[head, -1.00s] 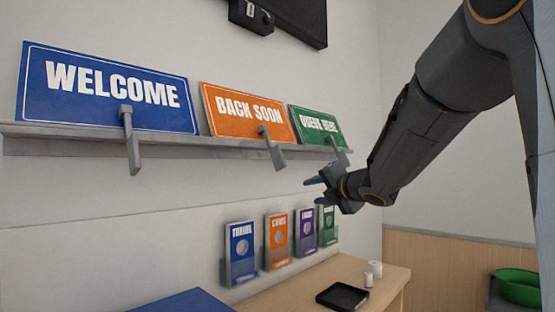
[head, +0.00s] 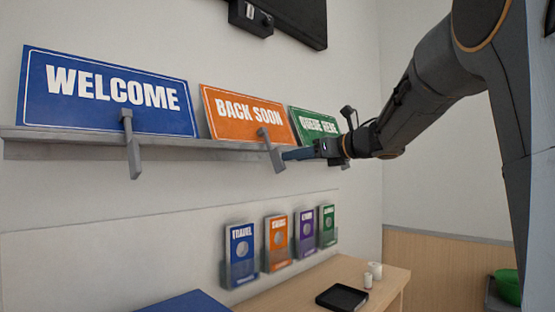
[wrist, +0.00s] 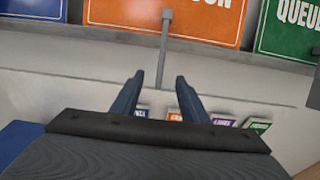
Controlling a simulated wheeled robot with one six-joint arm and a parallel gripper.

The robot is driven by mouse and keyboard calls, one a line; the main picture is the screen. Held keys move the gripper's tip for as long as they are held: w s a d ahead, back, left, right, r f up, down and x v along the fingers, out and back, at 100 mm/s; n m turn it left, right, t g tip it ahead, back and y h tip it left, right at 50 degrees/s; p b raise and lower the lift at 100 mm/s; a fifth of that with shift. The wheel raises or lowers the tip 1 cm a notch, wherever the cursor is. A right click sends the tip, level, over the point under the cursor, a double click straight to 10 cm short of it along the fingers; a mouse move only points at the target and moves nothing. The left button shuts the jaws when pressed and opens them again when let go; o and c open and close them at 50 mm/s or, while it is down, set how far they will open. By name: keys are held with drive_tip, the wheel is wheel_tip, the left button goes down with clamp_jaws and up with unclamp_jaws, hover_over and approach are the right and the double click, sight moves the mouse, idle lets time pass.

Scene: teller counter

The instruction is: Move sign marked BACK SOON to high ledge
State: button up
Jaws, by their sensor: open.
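The orange BACK SOON sign (head: 240,110) leans back against the wall on a grey wall ledge (head: 60,135). It stands between a blue WELCOME sign (head: 105,95) and a green sign (head: 312,122). A grey handle (head: 268,150) hangs down in front of the orange sign, over the ledge's edge. My gripper (head: 288,155) is at the right of this handle in the head view. In the wrist view my two open fingers (wrist: 157,92) point at the handle (wrist: 163,60), with nothing visible between them. I cannot tell whether they touch it.
Below are pockets of leaflets (head: 241,255) on the wall and a wooden counter (head: 380,290) with a black tray (head: 342,297) and small white cups (head: 374,270). A dark screen (head: 295,15) hangs above. A green bowl (head: 508,287) is at the right edge.

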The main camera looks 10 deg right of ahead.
sight(280, 152)
drive_tip(key=shift+b+x, duration=0.35)
drive_tip(key=shift+x, duration=3.6)
clamp_jaws()
drive_tip(key=shift+r+p, duration=0.7)
drive_tip(key=shift+r, duration=0.4)
drive_tip(key=b+v, duration=0.2)
drive_tip(key=v, duration=0.8)
drive_tip(key=shift+r, duration=0.35)
